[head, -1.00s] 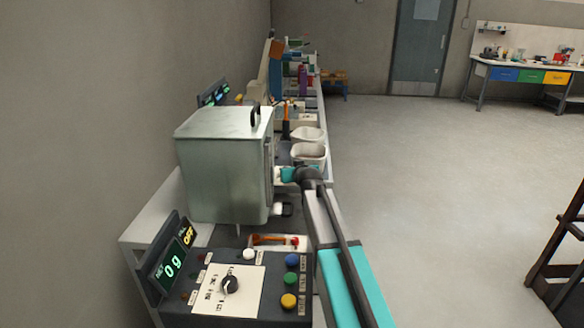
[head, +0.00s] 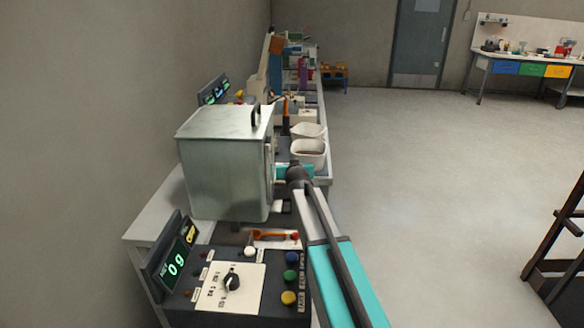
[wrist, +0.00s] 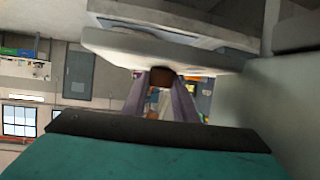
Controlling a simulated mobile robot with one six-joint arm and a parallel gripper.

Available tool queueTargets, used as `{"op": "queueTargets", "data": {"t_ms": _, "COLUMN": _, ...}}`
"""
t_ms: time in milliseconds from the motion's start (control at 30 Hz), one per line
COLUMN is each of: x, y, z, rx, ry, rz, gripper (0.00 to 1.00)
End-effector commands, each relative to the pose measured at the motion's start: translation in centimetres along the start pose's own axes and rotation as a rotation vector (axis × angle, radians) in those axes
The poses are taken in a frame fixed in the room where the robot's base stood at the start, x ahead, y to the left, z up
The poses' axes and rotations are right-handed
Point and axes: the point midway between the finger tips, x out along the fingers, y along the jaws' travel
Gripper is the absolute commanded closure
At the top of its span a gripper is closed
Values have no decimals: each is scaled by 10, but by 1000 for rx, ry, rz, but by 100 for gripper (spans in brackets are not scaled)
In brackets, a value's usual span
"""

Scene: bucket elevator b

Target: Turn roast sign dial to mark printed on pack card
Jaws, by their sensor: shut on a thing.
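My gripper (wrist: 163,98) has its two grey-purple fingers close together, shut on a small dark brown block-like piece (wrist: 162,74) below the edge of a pale slab. In the head view the teal gripper body (head: 292,171) is beside the right side of the metal box, and its fingertips are hidden. I cannot tell from these views whether the held piece belongs to the roast sign dial. A black knob (head: 232,283) stands on a white marked plate at the near panel, apart from my gripper. I cannot make out the pack card.
The large metal box (head: 222,165) stands at the left of the bench. White bins (head: 308,151) stand just beyond my gripper. The near panel has coloured buttons (head: 290,276) and a green display (head: 177,262). Open floor (head: 420,190) lies to the right.

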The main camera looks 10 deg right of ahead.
Motion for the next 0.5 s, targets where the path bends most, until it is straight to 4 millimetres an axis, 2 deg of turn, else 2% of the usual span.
{"op": "queueTargets", "data": {"t_ms": 267, "x": 0, "y": 0, "z": 5, "rx": 2, "ry": -10, "rz": 1, "gripper": 97}}
{"op": "queueTargets", "data": {"t_ms": 300, "x": 0, "y": 0, "z": 5, "rx": 2, "ry": -9, "rz": 1, "gripper": 69}}
{"op": "queueTargets", "data": {"t_ms": 400, "x": 0, "y": 0, "z": 4, "rx": 1, "ry": -8, "rz": 1, "gripper": 56}}
{"op": "queueTargets", "data": {"t_ms": 500, "x": 0, "y": 0, "z": 3, "rx": 1, "ry": -6, "rz": 1, "gripper": 56}}
